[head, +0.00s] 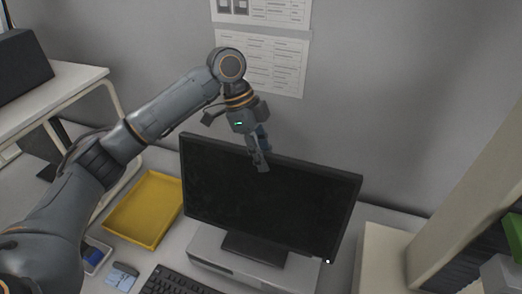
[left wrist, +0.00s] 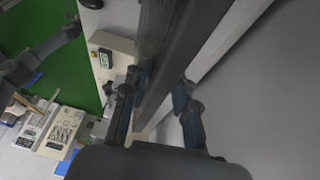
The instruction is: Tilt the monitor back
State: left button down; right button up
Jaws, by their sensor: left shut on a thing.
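The black monitor (head: 270,200) stands on a grey box-like base (head: 210,252) on the table, its dark screen facing me. My left gripper (head: 260,160) comes down from above onto the middle of the monitor's top edge. One finger shows in front of the screen; the rest is behind the edge. In the left wrist view the monitor's edge (left wrist: 185,60) runs between the two fingers of the left gripper (left wrist: 155,110), which is shut on it. My right gripper is not in the head view.
A yellow tray (head: 146,210) lies left of the monitor. A black keyboard (head: 172,282) is in front, with a small blue item (head: 122,277) beside it. A grey wall with posted papers (head: 262,62) stands behind. A beige panel (head: 470,190) is at the right.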

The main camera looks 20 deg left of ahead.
pick_arm(q)
jog(key=shift+w+f, duration=0.15)
jog(key=shift+w, duration=0.4)
jog(key=c, duration=1.2)
grip_release()
jog(key=shift+o, duration=0.2)
jog(key=shift+w+f, duration=0.15)
jog(key=shift+w, duration=0.05)
jog(key=shift+s, duration=0.1)
jog(key=shift+s, duration=0.15)
jog(key=v, duration=1.2)
